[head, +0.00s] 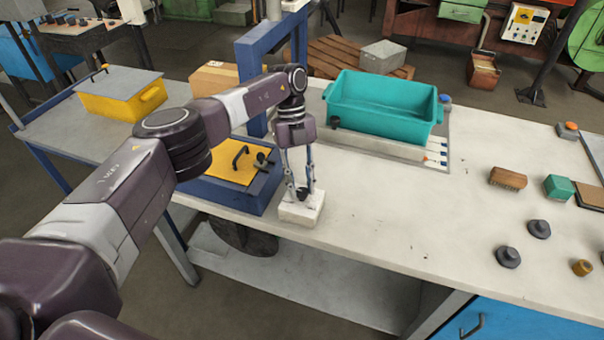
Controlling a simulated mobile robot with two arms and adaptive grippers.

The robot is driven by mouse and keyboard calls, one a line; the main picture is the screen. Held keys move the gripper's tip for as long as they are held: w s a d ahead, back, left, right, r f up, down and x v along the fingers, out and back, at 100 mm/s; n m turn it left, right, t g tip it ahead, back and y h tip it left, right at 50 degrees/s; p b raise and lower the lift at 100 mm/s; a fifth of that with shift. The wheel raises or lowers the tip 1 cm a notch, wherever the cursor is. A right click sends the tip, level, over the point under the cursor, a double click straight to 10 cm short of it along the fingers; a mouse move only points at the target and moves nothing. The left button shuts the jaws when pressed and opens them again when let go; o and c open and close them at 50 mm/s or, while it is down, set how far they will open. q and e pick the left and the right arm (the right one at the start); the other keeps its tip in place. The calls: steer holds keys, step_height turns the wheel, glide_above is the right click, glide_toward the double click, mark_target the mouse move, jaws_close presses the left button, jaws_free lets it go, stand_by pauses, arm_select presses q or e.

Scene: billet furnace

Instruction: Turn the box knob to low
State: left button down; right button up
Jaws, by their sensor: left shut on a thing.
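A small off-white box (300,212) stands near the front edge of the pale workbench. A small dark knob (303,191) is on its top. My left gripper (303,190) points straight down over the box, and its fingers are shut on the knob. The fingers partly cover the knob, so its pointer and any low marking cannot be made out. My right gripper is not in view.
A blue box with a yellow handled lid (228,165) sits close left of the small box. A teal bin (383,105) stands behind right. A brush (508,178), a green block (557,187) and dark knobs (508,257) lie right. The bench between is clear.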

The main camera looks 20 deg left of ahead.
arm_select(q)
steer(key=n+p, duration=0.2)
steer(key=shift+a+r+t+p, duration=0.1)
steer(key=shift+r+t+p, duration=0.2)
steer(key=shift+t, duration=0.1)
steer(key=shift+f+n+h+p, duration=0.25)
steer(key=shift+n+h+p, duration=0.25)
steer(key=shift+n+p, duration=0.35)
steer(key=c, duration=1.6)
jaws_free()
steer(key=shift+f, duration=0.1)
steer(key=v, duration=1.2)
steer(key=shift+s, duration=0.15)
